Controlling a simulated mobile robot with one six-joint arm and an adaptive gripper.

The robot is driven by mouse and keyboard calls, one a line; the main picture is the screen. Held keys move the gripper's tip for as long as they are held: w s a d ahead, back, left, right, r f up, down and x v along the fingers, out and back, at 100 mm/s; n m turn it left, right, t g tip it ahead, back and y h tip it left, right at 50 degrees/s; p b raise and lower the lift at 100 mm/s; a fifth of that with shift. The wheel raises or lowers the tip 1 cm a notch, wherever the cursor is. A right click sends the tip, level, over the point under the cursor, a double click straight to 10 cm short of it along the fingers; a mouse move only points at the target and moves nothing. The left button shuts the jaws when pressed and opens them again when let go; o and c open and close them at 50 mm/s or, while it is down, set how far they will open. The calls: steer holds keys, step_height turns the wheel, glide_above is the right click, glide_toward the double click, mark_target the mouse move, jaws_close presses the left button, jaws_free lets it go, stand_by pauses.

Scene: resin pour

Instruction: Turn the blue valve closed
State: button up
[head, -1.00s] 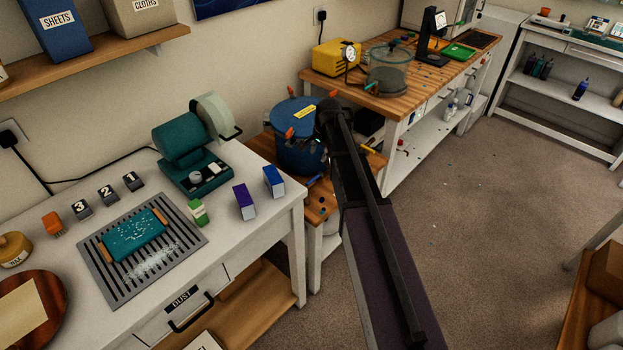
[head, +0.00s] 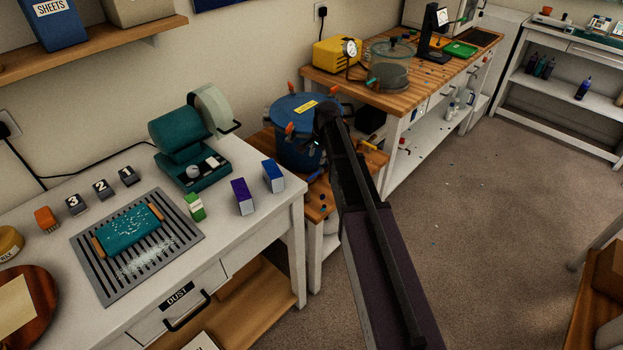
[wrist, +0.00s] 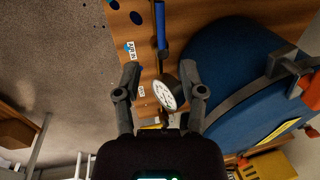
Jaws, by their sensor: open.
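The blue valve's lever (wrist: 161,26) shows in the wrist view above and between my fingertips, on the wooden stand (wrist: 125,30) near an AIR IN label (wrist: 131,51). My gripper (wrist: 162,84) is open, its two dark fingers apart with nothing held. The blue lever lies beyond the fingertips and appears apart from them. A round white gauge (wrist: 165,95) shows between the fingers. In the head view my arm reaches over beside the blue pressure pot (head: 292,150), and the arm hides the fingers.
The white bench (head: 240,245) is at left, and a wooden bench (head: 415,98) stands behind.

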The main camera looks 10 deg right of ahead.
mark_target(312, 176)
steer(key=shift+w+a+f+b, duration=0.2)
steer(key=shift+w+f+b, duration=0.05)
steer(key=shift+f+b, duration=1.3)
steer(key=shift+w+a+f+b, duration=0.15)
steer(key=shift+w+f+b, duration=0.1)
steer(key=shift+f+b, duration=1.35)
steer(key=shift+w+a+f+b, duration=0.2)
steer(key=shift+w+f+b, duration=0.05)
steer(key=shift+f+b, duration=1.3)
steer(key=shift+f, duration=0.2)
jaws_close()
steer(key=shift+a, duration=0.3)
steer(key=shift+d, duration=0.1)
